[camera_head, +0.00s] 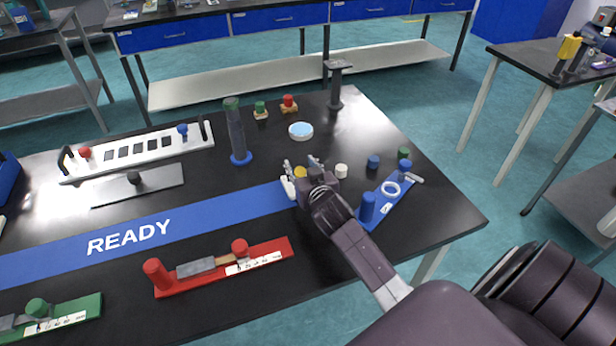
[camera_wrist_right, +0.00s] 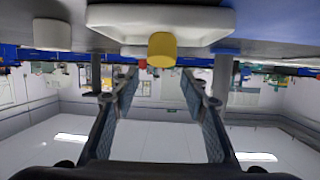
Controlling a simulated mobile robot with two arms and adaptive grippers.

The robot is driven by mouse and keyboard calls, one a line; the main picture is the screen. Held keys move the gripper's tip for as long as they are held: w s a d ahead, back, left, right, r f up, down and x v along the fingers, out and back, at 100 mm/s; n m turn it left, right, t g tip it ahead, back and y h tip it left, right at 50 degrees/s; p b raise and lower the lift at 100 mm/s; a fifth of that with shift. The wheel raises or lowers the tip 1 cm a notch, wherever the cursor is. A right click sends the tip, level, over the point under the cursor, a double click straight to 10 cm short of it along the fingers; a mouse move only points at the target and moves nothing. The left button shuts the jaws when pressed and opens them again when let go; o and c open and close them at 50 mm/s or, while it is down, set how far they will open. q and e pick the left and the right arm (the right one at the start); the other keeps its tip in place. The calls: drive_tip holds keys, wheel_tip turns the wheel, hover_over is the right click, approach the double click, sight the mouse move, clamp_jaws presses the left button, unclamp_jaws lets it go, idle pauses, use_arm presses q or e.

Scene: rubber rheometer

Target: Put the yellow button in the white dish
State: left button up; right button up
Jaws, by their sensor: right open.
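The yellow button (camera_head: 300,172) shows between the fingers of my right gripper (camera_head: 301,164) in the head view. In the right wrist view, which is upside down, the yellow button (camera_wrist_right: 162,50) overlaps the white dish (camera_wrist_right: 205,20) and appears to sit in it, by its far rim. Only a white edge of the dish (camera_head: 288,187) shows in the head view; my gripper hides the rest. My right gripper (camera_wrist_right: 160,98) is open, its fingers spread wide with nothing gripped between them. My left gripper is out of view.
A white button (camera_head: 341,171) stands right of the gripper, with a blue button (camera_head: 373,161) beyond. A blue fixture (camera_head: 367,207) is close beside my right arm. A dark upright cylinder (camera_head: 237,140) and a round blue-topped dish (camera_head: 300,130) stand behind. A red fixture (camera_head: 215,270) lies in front.

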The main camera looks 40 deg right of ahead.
drive_tip(key=v, duration=1.2)
drive_tip(key=shift+f, duration=0.15)
